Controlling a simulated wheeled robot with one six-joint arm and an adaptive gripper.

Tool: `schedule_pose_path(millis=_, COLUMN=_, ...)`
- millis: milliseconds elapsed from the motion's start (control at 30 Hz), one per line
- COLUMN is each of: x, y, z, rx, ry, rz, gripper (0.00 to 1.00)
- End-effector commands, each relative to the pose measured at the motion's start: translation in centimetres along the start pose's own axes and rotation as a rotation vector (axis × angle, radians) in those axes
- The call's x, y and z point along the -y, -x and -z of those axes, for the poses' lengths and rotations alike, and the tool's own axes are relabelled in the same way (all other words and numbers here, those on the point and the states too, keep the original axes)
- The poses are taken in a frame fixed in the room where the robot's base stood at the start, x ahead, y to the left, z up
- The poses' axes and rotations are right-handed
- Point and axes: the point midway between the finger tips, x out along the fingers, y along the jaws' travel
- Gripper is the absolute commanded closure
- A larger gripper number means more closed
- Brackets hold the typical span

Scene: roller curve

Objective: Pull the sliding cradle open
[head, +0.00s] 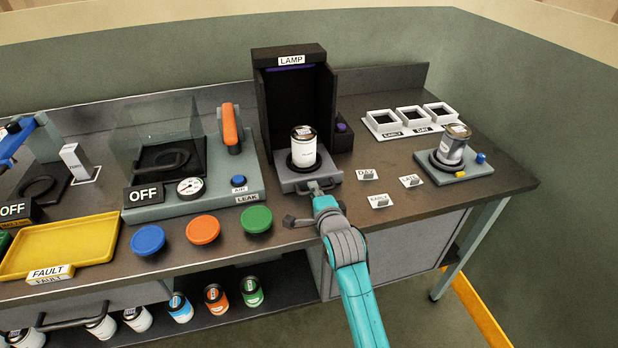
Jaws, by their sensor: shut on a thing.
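The sliding cradle (289,186) is a grey tray at the foot of the black lamp box (264,110), which carries a LAMP sign. The cradle sticks out of the front of the box. A white can (304,151) with a dark lid stands upright on a dark round seat on it. My gripper (318,189) is at the cradle's front edge and is shut on what looks like its handle. The handle is mostly hidden by my gripper.
Small label cards (380,201) lie right of my gripper. A grey stand (477,165) with a tilted can is further right. White square bins (411,119) stand behind. Green, orange and blue discs (203,229) and the leak tester (190,150) are at left.

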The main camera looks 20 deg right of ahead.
Motion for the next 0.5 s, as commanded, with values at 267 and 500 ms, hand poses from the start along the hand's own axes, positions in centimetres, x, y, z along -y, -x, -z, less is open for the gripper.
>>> schedule_pose_path(millis=267, x=-0.6, y=2.3, z=0.0, rx=0.000, ry=0.000, rz=-0.004, gripper=1.00)
schedule_pose_path(millis=500, x=-0.6, y=2.3, z=0.0, rx=0.000, ry=0.000, rz=-0.004, gripper=1.00)
